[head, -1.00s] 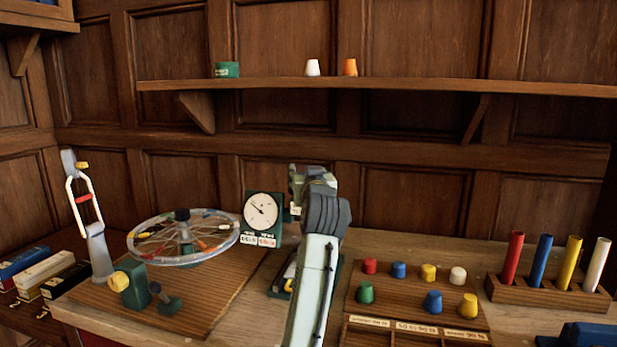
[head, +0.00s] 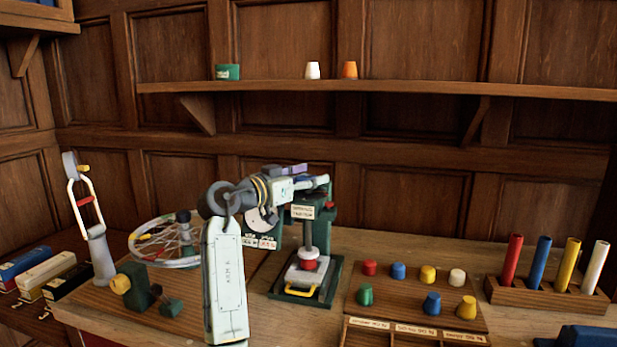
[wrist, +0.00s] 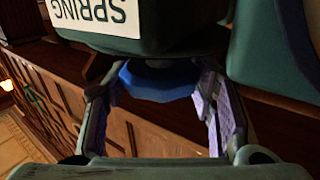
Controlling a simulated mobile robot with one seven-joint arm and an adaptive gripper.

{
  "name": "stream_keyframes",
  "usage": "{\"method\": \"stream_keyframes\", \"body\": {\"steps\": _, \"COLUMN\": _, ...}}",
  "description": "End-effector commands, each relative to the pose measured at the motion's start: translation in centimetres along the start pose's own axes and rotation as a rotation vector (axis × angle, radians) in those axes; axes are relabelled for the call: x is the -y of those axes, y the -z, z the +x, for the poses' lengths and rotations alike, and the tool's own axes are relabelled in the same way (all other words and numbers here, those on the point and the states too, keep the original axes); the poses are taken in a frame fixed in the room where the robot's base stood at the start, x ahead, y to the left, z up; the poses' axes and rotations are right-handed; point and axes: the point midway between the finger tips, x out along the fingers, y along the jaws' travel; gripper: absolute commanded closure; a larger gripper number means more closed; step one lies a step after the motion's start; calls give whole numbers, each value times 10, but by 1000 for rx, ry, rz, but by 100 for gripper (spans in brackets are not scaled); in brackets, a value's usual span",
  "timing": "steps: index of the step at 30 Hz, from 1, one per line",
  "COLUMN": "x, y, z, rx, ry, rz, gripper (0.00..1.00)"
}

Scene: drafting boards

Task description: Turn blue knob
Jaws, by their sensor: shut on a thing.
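The blue knob (wrist: 158,82) sits under a green housing (wrist: 170,25) with an upside-down "SPRING" label in the wrist view. My gripper's two purple-padded fingers lie on either side of the knob, and the gripper is shut on it. In the head view my gripper (head: 308,177) is at the upper part of a green press-like stand (head: 325,215). The knob is mostly hidden there behind my fingers. My arm comes in from the lower left.
A white dial gauge (head: 262,222) is partly hidden behind my arm. The spoked wheel (head: 152,250) is to the left. Coloured pegs on a wooden board (head: 400,297) and a rack of coloured rods (head: 545,290) stand to the right. The shelf (head: 430,88) is above.

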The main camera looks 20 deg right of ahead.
Motion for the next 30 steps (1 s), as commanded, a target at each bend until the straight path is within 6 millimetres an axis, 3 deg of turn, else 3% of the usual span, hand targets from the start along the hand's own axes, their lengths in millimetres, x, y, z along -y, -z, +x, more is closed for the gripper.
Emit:
{"method": "stream_keyframes", "body": {"steps": 12, "x": 0, "y": 0, "z": 0, "rx": 2, "ry": -201, "rz": -3, "gripper": 77}}
{"method": "stream_keyframes", "body": {"steps": 29, "x": 0, "y": -2, "z": 1, "rx": 4, "ry": -233, "rz": -3, "gripper": 77}}
{"method": "stream_keyframes", "body": {"steps": 30, "x": 0, "y": -2, "z": 1, "rx": 4, "ry": -233, "rz": -3, "gripper": 49}}
